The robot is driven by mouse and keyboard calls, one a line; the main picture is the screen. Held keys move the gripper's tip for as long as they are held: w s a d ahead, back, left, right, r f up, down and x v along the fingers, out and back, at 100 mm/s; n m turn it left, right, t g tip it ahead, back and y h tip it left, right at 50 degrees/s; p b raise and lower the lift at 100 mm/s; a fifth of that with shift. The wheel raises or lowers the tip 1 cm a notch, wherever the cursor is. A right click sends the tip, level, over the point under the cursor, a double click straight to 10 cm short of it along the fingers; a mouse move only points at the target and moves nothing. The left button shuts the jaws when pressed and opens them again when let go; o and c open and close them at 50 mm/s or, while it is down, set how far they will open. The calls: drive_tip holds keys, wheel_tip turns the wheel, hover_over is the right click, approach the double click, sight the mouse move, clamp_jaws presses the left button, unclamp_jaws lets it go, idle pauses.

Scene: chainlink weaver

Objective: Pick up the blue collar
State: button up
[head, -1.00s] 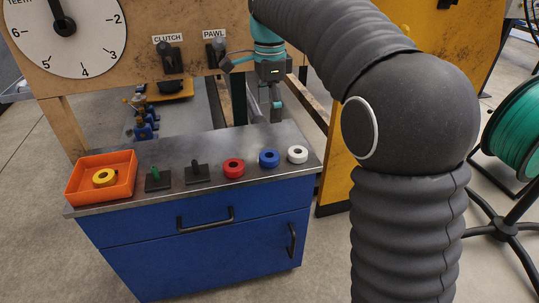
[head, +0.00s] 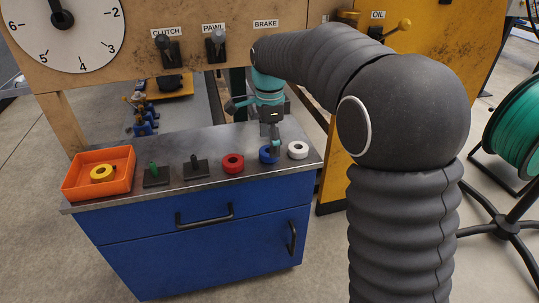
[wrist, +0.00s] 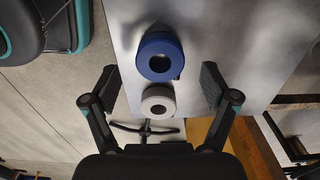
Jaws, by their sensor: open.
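The blue collar (head: 267,155) lies on the metal bench top, between the red collar and the white collar. In the wrist view the blue collar (wrist: 160,56) shows as a ring with a dark hole, beyond the fingertips and roughly centred between them. My gripper (head: 272,143) is over the bench at the blue collar and covers part of it in the head view. In the wrist view my gripper (wrist: 160,88) has its two fingers spread wide with nothing held. The white collar (wrist: 158,101) lies between the fingers in that picture, next to the blue one.
The red collar (head: 232,163) is left of the blue one and the white collar (head: 298,150) is close on its right. Two dark stands (head: 196,169) and an orange tray (head: 97,188) with a yellow collar (head: 102,173) are further left. A lever panel (head: 215,50) rises behind.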

drive_tip(key=shift+f, duration=1.15)
drive_tip(key=c, duration=1.5)
drive_tip(key=shift+o, duration=0.2)
drive_tip(key=shift+r, duration=0.2)
wheel_tip(320, 180, up, 4)
drive_tip(key=shift+d+r, duration=0.15)
drive_tip(key=s+d+r, duration=0.3)
drive_tip(key=d+r, duration=0.3)
drive_tip(key=d, duration=0.5)
drive_tip(key=shift+r+p, duration=0.2)
drive_tip(key=shift+p, duration=0.1)
